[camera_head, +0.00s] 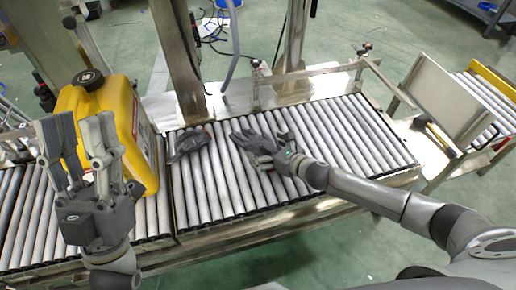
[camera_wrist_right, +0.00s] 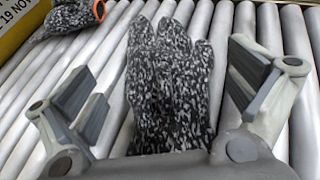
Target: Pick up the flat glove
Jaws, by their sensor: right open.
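The flat glove (camera_head: 243,137) lies on the roller conveyor, grey and speckled, with its fingers pointing left in the head view. My right gripper (camera_head: 270,150) is open just above its cuff end. In the right wrist view the flat glove (camera_wrist_right: 168,85) lies between the two spread fingers of my right gripper (camera_wrist_right: 165,92); no grip on it shows. Its cuff is hidden by the gripper body. A second, crumpled glove (camera_head: 189,142) lies to the left; its orange-edged cuff (camera_wrist_right: 98,10) shows in the wrist view. My left gripper (camera_head: 78,140) is raised at the left, open and empty.
A yellow canister (camera_head: 143,140) with a black cap stands on the conveyor behind my left gripper. A metal post (camera_head: 180,60) and a guard frame (camera_head: 300,85) stand along the far edge. The rollers (camera_head: 345,130) right of the flat glove are clear.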

